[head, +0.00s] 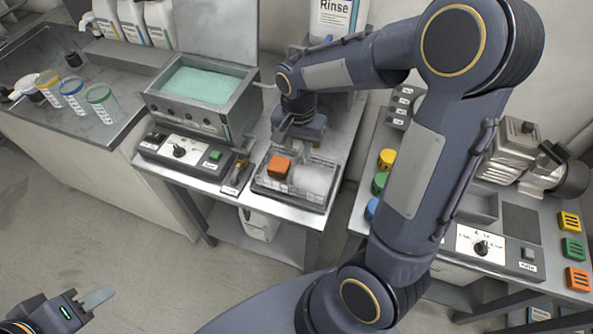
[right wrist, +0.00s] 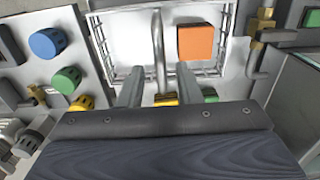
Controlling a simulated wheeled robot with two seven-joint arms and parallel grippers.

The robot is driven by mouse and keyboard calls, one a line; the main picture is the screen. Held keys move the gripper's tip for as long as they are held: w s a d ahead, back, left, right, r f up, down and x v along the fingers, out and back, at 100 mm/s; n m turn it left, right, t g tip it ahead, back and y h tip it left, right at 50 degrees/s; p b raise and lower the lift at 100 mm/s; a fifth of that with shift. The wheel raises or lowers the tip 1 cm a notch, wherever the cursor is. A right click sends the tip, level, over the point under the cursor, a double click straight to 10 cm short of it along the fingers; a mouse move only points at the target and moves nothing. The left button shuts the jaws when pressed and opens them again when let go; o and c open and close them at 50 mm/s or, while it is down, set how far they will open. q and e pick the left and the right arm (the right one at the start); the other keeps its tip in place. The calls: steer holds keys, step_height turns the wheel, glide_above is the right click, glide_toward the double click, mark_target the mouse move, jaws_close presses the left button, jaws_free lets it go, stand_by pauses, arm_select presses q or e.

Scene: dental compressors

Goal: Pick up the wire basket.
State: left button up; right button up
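The wire basket (head: 320,196) sits on the metal bench in the middle of the head view, with an orange block (head: 279,167) inside at its left. It also shows at the top of the right wrist view (right wrist: 103,50), where a grey bar like a handle (right wrist: 158,40) runs down its middle. My right gripper (right wrist: 160,70) is over the basket's far side, its two fingers apart, one on each side of the bar; contact is not visible. In the head view its fingers are mostly hidden by my wrist. My left gripper (head: 92,306) is far off at the lower left, partly cut off.
An ultrasonic bath with greenish liquid (head: 200,86) and a control box (head: 182,151) stand left of the basket. Yellow, green and blue knobs (head: 380,184) are on the bench to the right. A brass valve (head: 238,172) stands close to the basket's left.

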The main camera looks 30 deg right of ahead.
mark_target(298, 156)
steer(key=shift+s+a+f, duration=0.1)
steer(key=shift+f, duration=1.8)
jaws_close()
